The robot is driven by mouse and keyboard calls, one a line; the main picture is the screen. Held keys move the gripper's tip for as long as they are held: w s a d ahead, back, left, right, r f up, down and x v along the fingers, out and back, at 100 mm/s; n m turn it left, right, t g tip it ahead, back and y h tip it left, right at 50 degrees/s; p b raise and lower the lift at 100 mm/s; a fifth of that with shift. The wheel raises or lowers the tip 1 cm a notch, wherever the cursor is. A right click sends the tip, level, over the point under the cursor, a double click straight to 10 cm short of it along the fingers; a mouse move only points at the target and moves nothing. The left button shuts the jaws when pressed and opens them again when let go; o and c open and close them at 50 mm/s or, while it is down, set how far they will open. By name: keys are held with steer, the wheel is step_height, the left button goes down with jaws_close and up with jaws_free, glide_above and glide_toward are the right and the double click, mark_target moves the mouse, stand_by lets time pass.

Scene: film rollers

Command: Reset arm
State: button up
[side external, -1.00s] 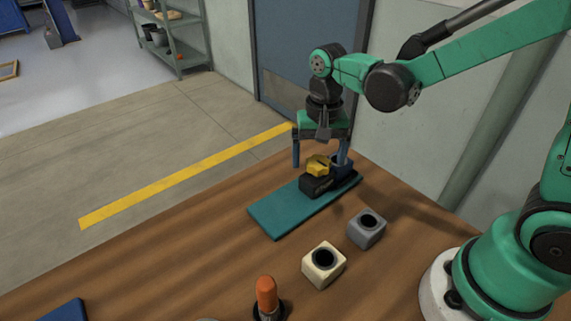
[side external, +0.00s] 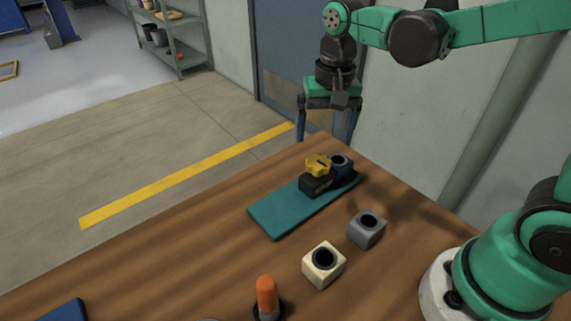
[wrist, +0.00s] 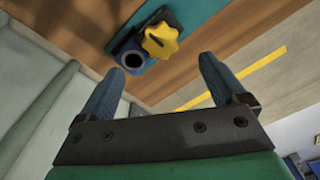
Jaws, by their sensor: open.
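My gripper (side external: 327,127) is open and empty in the side external view, raised above the far end of the wooden table. Its two blue fingers also show spread apart in the wrist view (wrist: 164,80). Below it, a black block with a yellow knob (side external: 318,165) and a dark blue block with a round hole (side external: 341,164) sit on the far end of a teal mat (side external: 285,214). In the wrist view the yellow knob (wrist: 161,41) and the blue block (wrist: 132,60) lie beyond the fingertips, apart from them.
A grey block (side external: 366,232) and a cream block (side external: 322,268), each with a round dark hole, stand nearer on the table. An orange-topped peg (side external: 266,296) stands at the front. A blue object (side external: 64,312) lies front left. A wall and door are behind my gripper.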

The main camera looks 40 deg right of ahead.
steer(key=s+n+t, duration=0.1)
steer(key=n+t, duration=0.1)
steer(key=s+n+t, duration=0.2)
steer(key=s+d+r+n+t, duration=0.1)
steer(key=n+t, duration=0.1)
steer(key=shift+s, duration=0.2)
